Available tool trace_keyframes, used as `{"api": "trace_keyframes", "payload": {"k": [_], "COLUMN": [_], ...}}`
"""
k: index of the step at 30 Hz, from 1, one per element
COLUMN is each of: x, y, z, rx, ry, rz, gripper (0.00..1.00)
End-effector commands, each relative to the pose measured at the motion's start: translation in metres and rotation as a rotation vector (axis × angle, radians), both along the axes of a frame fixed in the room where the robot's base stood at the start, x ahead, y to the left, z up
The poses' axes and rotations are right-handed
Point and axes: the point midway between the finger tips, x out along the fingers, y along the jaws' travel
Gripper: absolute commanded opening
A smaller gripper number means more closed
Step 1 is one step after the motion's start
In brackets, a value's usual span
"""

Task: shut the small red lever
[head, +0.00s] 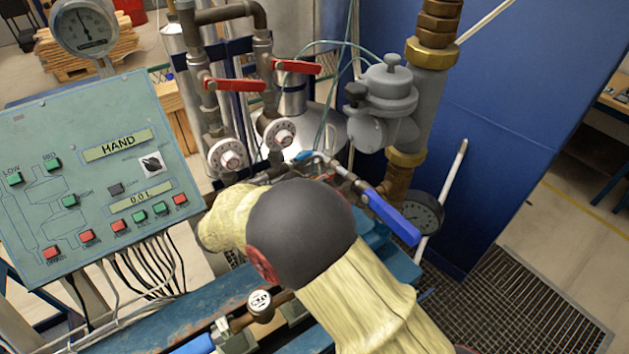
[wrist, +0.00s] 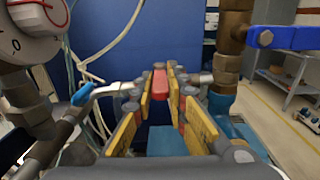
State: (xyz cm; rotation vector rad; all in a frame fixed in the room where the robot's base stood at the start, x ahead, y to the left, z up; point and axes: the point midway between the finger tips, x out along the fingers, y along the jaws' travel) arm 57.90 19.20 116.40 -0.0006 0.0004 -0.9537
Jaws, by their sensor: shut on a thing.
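The small red lever (wrist: 160,82) shows in the wrist view, between the yellow-padded fingers of my gripper (wrist: 160,95). The fingers are closed on it from both sides. It points roughly away from the camera, and its pivot and valve body are mostly hidden by the fingers. In the head view my covered arm hides both the small red lever and the fingers.
A long blue lever (head: 393,217) is right of my arm; it also shows in the wrist view (wrist: 290,38). A small blue lever (wrist: 82,94) is left of the fingers. Two larger red levers (head: 235,85) (head: 298,67) sit on pipes behind. A control panel (head: 95,180) stands left.

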Motion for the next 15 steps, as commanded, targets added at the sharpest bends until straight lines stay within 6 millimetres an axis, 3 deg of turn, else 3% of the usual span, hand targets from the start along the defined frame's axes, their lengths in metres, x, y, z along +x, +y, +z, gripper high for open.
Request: {"api": "trace_keyframes", "payload": {"k": [15], "x": [0.0026], "y": [0.0016], "z": [0.0007], "rx": [0.001], "ry": [-0.002], "rz": [-0.038], "gripper": [0.00]}}
